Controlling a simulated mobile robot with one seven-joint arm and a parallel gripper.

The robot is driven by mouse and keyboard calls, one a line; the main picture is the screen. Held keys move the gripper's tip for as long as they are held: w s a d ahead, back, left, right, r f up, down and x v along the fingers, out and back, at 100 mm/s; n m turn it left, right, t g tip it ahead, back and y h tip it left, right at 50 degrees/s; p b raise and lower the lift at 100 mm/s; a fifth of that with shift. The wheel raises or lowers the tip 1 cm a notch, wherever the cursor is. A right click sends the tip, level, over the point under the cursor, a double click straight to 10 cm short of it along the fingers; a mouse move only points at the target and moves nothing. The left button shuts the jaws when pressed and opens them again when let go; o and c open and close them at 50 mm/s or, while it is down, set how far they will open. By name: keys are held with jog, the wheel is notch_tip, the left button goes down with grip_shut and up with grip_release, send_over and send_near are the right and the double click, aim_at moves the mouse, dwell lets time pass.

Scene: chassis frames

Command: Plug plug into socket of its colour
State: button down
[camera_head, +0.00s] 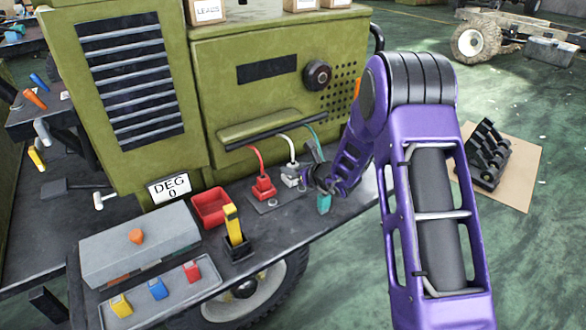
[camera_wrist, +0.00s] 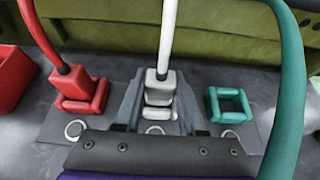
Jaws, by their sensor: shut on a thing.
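My gripper (camera_wrist: 158,104) is shut on the white plug (camera_wrist: 160,80), with a grey finger on each side of it. The white plug is upright at the white socket (camera_wrist: 158,113); I cannot tell how deeply it sits. It also shows in the head view (camera_head: 290,172), beside my gripper (camera_head: 303,179). The red plug (camera_wrist: 72,84) stands in the red socket (camera_wrist: 85,105) to the left. The teal socket (camera_wrist: 229,105) to the right is an empty square ring. A teal plug (camera_head: 323,203) is near the bench's front edge, just below my gripper.
A teal cable (camera_wrist: 291,90) curves close past the right of my wrist. The white cable (camera_wrist: 168,30) and red cable (camera_wrist: 40,30) rise to the green cabinet (camera_head: 230,110). A red bin (camera_head: 210,207) and a yellow-handled lever (camera_head: 233,225) stand left of the sockets.

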jog(key=shift+f, duration=0.15)
jog(key=c, duration=0.5)
grip_release()
jog(key=shift+s+d+r, duration=0.15)
jog(key=shift+s+r, duration=0.05)
jog(key=shift+r, duration=0.15)
jog(key=v, duration=1.1)
jog(key=shift+s+p, duration=0.2)
jog(key=shift+p, duration=0.1)
